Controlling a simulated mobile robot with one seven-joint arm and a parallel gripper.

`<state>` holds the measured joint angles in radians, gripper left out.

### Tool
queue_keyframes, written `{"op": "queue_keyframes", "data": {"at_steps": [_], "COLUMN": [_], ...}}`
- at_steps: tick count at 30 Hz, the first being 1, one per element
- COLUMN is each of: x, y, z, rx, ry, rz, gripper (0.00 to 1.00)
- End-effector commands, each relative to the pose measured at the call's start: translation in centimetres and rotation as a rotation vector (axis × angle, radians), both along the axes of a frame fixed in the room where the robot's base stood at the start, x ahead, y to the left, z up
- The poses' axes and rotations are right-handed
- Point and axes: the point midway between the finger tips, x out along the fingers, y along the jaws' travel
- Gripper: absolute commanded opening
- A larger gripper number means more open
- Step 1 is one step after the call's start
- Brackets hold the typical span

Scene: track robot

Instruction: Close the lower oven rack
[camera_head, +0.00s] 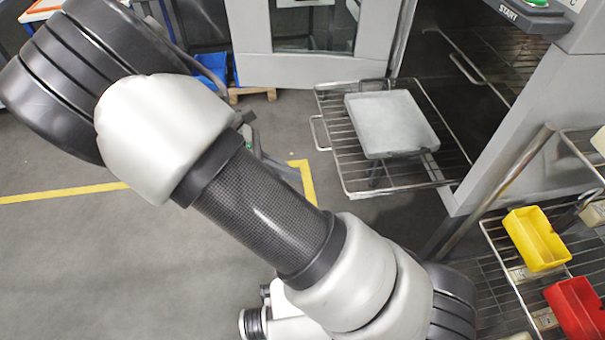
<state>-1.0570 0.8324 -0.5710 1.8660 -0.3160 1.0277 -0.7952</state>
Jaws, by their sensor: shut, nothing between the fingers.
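The lower oven rack (349,171) is a wire shelf that sticks out of the oven (465,110), well past its front opening. A wire handle stands at its left end. A light grey square tray (391,122) lies on the rack. Another rack (462,68) shows higher up, inside the dark oven. My arm crosses the picture from upper left to lower right, left of the rack and apart from it in the picture. My gripper's fingers do not show.
The oven door (250,50) stands open behind the rack. A wire shelf at the lower right holds a yellow bin (536,240) and a red bin (577,308). Grey floor (110,240) with a yellow line is clear at left.

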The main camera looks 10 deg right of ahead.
Motion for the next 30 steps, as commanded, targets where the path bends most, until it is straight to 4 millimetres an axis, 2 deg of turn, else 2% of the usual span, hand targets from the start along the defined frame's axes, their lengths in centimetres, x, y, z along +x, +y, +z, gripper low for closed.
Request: {"op": "queue_keyframes", "data": {"at_steps": [12,16,21,30], "x": [-0.2,-0.1,-0.1,-0.1], "y": [-6.5,-8.5,-9.9,-10.1], "z": [-6.2,-5.9,-5.8,-5.7], "rx": [-0.003,0.001,0.002,0.002], "ry": [0.003,-0.001,-0.002,-0.002], "rz": [-0.006,-0.006,-0.006,-0.004], "gripper": [0.0,0.0,0.0,0.0]}}
